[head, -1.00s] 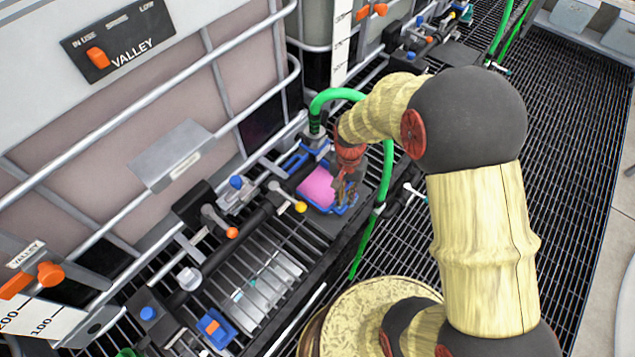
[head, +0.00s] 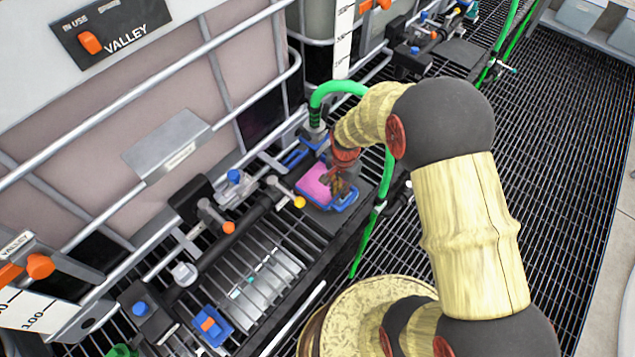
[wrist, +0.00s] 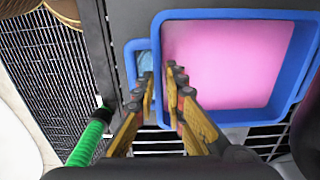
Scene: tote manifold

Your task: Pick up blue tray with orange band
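A small blue tray-like piece with an orange band (head: 212,325) lies on the dark rack at the lower left in the head view, away from my gripper. A larger blue tray with a pink inside (head: 313,190) sits further back on the rack; I see no orange band on it. It fills the right of the wrist view (wrist: 228,118), with a smaller blue loop on its left side. My gripper (wrist: 160,75) is over this pink tray, fingers slightly apart on either side of its left rim. I cannot tell whether they touch it. The head view shows my gripper (head: 342,187) partly hiding the tray.
A green hose (head: 380,205) runs close beside my gripper. Valves with yellow (head: 299,202) and orange knobs line the pipe to the left. A large caged tank (head: 130,90) stands behind. Open grating (head: 560,170) lies to the right.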

